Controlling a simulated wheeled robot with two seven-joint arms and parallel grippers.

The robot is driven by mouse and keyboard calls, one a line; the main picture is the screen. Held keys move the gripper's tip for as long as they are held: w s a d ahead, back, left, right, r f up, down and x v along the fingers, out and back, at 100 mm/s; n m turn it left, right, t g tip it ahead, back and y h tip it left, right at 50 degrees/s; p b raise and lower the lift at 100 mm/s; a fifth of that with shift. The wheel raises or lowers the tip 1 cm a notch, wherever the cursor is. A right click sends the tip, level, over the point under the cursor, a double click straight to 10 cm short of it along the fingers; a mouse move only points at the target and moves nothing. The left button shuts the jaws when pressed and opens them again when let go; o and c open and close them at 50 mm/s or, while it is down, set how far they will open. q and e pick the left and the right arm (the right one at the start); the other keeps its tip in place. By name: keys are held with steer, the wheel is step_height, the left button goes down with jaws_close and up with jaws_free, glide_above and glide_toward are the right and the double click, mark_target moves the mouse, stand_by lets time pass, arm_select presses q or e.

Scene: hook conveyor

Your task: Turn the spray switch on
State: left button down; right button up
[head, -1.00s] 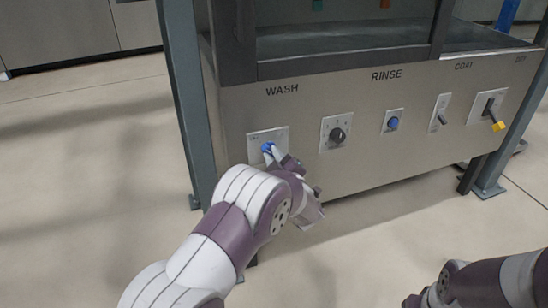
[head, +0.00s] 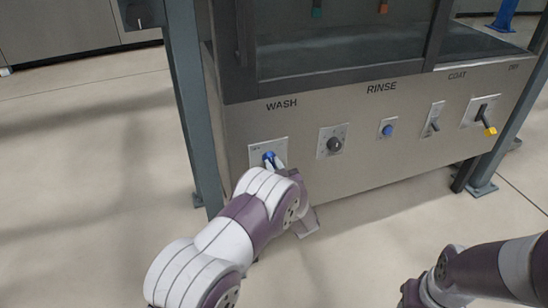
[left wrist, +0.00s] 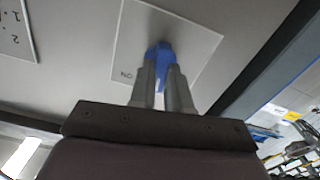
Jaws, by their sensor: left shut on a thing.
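A blue switch knob (head: 269,157) sits on a pale square plate under the word WASH at the left of the front panel. The blue knob also shows in the left wrist view (left wrist: 160,55), on its plate (left wrist: 190,38) with lettering that seems to be ON, upside down. My left gripper (head: 276,163) is shut on this knob, with one grey finger on each side in the left wrist view (left wrist: 163,85). Its fingers hide part of the knob. My right arm shows at the lower right, but its gripper is out of the picture.
Right of the knob are a dark dial (head: 334,143) and, under RINSE, a blue button (head: 388,130). Farther right are a small lever (head: 434,126) under COAT and a yellow-tipped lever (head: 489,130). A grey post (head: 187,110) stands left of the panel.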

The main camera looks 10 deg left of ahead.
arm_select(q)
steer(key=m+p, duration=0.4)
steer(key=m, duration=0.1)
steer(key=shift+r+m, duration=0.1)
steer(key=shift+m, duration=0.3)
steer(key=m+p, duration=0.1)
steer(key=m, duration=0.2)
steer(key=shift+p, duration=0.3)
steer(key=shift+m+p, duration=0.35)
steer(key=shift+m, duration=0.55)
steer(key=shift+f+m, duration=0.2)
steer(key=shift+m, duration=0.1)
steer(key=c, duration=1.1)
jaws_free()
